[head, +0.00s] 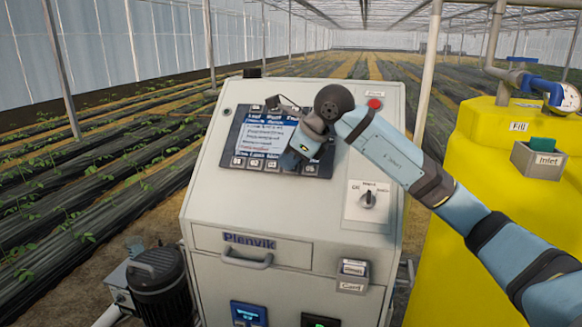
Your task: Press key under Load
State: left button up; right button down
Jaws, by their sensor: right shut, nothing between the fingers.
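The control panel (240,140) is a dark display with a lit screen (264,135) on the sloped front of a pale cabinet. A row of small keys runs along its bottom edge, with short labels above them. My right gripper (289,161) is shut and empty, in front of the panel's lower right part. It hides some keys and part of the screen. I cannot tell whether it touches the panel. My left gripper is not in view.
A red button (375,104) and a rotary switch (368,200) are on the cabinet right of the panel. A drawer handle (247,260) sticks out below. A yellow tank (480,170) stands at right, a dark motor (160,285) at lower left.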

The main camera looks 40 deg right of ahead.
jog(key=shift+s+a+r, duration=0.3)
jog(key=shift+a+r, duration=0.05)
jog(key=shift+r, duration=0.15)
jog(key=r+p, duration=0.1)
jog(key=s+a+r, duration=0.1)
jog(key=s+a+r+p, duration=0.1)
jog(key=shift+s+a+r+p, duration=0.1)
jog(key=shift+a+r+p, duration=0.15)
jog(key=shift+r+p, duration=0.1)
dwell(0.8)
